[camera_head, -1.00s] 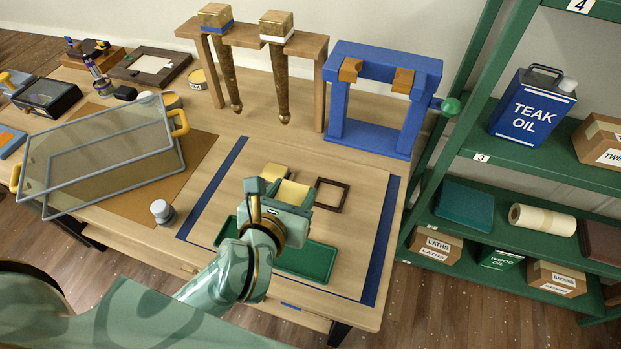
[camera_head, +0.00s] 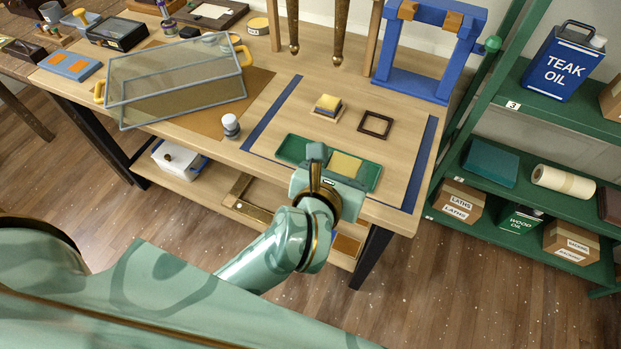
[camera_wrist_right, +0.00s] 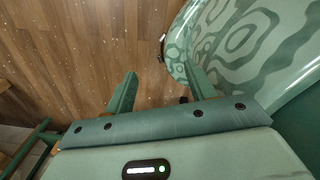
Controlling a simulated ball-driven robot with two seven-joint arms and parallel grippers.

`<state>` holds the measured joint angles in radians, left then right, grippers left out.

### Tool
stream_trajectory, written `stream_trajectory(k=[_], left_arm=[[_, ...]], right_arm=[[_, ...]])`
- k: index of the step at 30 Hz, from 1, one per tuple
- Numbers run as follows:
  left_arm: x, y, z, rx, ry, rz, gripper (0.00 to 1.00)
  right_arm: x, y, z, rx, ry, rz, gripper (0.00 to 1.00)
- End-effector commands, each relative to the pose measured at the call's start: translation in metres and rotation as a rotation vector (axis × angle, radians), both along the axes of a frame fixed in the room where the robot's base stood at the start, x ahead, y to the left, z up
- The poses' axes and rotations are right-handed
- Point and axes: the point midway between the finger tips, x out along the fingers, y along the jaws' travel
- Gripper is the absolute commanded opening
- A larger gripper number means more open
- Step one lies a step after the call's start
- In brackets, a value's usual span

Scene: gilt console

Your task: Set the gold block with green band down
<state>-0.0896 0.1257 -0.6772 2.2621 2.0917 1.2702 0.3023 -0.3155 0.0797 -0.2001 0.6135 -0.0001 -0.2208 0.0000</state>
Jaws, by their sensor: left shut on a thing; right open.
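My left gripper (camera_head: 328,180) is over the front part of the green tray (camera_head: 294,150) on the bench. It is shut on the gold block with green band (camera_head: 346,165). The block's gold top shows beside the gripper, against the tray. Its band is hidden, and I cannot tell whether its underside touches the tray. My right gripper (camera_wrist_right: 160,90) is open and empty in the right wrist view, with wooden floor beyond its fingers.
Another gold block (camera_head: 328,103) with a dark band sits on a pale square behind the tray. A dark square frame (camera_head: 375,124) lies beside it. A white-capped jar (camera_head: 231,126) and glazed panels (camera_head: 175,80) stand left. A blue stand (camera_head: 412,88) is behind.

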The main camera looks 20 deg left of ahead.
Motion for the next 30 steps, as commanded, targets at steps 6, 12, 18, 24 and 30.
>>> stream_trajectory(k=[6, 12, 18, 24, 30], left_arm=[[0.023, 0.013, -0.017, 0.005, -0.004, -0.002, 0.28], [0.076, 0.04, -0.045, 0.005, -0.001, -0.001, 0.28], [0.108, 0.056, -0.084, 0.002, 0.001, -0.002, 0.28], [0.119, 0.061, -0.096, 0.002, -0.001, -0.004, 0.28], [0.126, 0.064, -0.124, -0.001, 0.004, -0.002, 0.28]], right_arm=[[0.007, 0.0, -0.007, 0.001, -0.008, 0.0, 0.55], [0.019, 0.001, -0.023, 0.003, -0.023, -0.001, 0.55], [0.008, 0.001, -0.04, 0.002, -0.002, -0.001, 0.55], [0.0, 0.0, -0.044, 0.002, 0.011, 0.0, 0.55], [-0.004, 0.0, -0.057, 0.001, 0.022, 0.0, 0.55]])
